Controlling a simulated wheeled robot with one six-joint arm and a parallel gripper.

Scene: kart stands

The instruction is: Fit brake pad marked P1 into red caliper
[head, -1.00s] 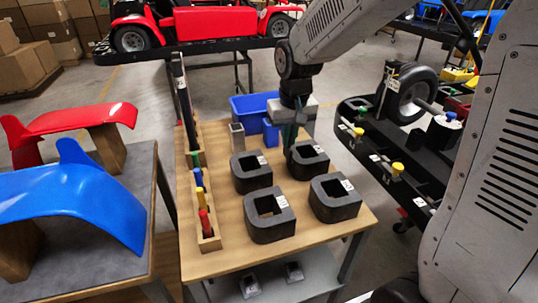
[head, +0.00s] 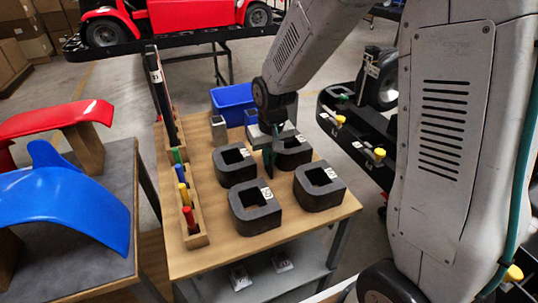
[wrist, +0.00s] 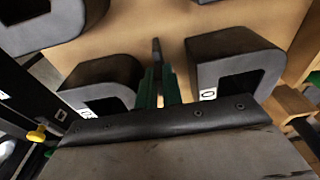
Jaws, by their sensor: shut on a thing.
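My gripper (head: 272,140) is over the wooden table, between the back two dark C-shaped blocks. In the wrist view my gripper (wrist: 158,92) has green fingers shut on a thin dark piece (wrist: 156,52), seen nearly edge-on. It may be the brake pad, but no P1 mark is readable. The piece points into the gap between two dark blocks; I cannot tell whether it touches them. I cannot make out a red caliper in any current view.
Dark C-shaped blocks with white labels stand on the table, including the front left one (head: 255,220) and front right one (head: 330,178). A wooden rack (head: 197,240) with coloured handles lines the left edge. A blue bin (head: 230,100) is behind. A black kart stand (head: 345,135) stands right.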

